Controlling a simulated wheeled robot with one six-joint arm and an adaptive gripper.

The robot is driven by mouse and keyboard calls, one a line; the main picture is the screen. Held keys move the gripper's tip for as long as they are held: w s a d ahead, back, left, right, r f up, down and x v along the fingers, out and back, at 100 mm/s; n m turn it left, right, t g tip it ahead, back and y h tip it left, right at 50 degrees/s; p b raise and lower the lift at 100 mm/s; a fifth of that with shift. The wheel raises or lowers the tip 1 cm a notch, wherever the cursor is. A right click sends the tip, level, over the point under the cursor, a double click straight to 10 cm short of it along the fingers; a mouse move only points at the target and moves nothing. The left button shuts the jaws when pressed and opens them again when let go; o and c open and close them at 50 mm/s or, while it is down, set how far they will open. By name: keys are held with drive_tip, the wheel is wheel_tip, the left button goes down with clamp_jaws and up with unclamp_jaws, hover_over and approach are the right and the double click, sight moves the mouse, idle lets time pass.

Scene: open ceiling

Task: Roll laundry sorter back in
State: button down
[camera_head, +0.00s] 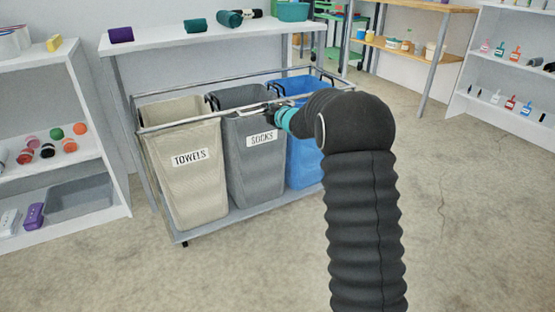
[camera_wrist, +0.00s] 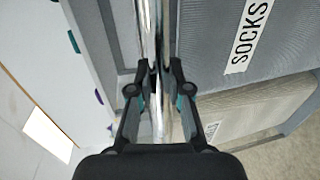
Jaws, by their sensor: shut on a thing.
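The laundry sorter (camera_head: 213,226) is a metal-framed cart on casters holding a beige bin labelled TOWELS (camera_head: 186,178), a grey bin labelled SOCKS (camera_head: 256,172) and a blue bin (camera_head: 303,160). It stands at the front of the white table, with its near side out in front of the tabletop. My gripper (camera_head: 272,108) is shut on the sorter's top front rail (camera_head: 180,124), above the SOCKS bin. In the wrist view, my fingers (camera_wrist: 158,72) close around the shiny rail (camera_wrist: 152,25). My arm hides part of the blue bin and the sorter's right end.
The white table (camera_head: 165,44) behind holds rolled towels and a teal basin (camera_head: 293,11). A white shelf unit (camera_head: 115,170) stands close at the left. Another shelf (camera_head: 516,60) and a wooden-topped table (camera_head: 428,6) are at the right. The floor (camera_head: 470,230) at the right is clear.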

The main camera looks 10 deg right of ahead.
drive_tip(key=shift+w+a, duration=0.1)
drive_tip(key=shift+w, duration=0.45)
drive_tip(key=shift+r+p+x, duration=0.2)
drive_tip(key=shift+p+x, duration=0.3)
drive_tip(key=shift+x, duration=0.45)
drive_tip(key=shift+r+p+x, duration=0.2)
drive_tip(key=shift+p+x, duration=0.35)
drive_tip(key=shift+x, duration=0.45)
drive_tip(key=shift+r+p+x, duration=0.2)
drive_tip(key=shift+p+x, duration=0.3)
drive_tip(key=shift+x, duration=0.45)
drive_tip(key=shift+w, duration=0.1)
drive_tip(key=r+p+x, duration=0.1)
drive_tip(key=p+x, duration=0.4)
drive_tip(key=x, duration=0.1)
drive_tip(key=shift+w+r, duration=0.1)
drive_tip(key=shift+r, duration=0.05)
drive_tip(key=shift+a, duration=0.1)
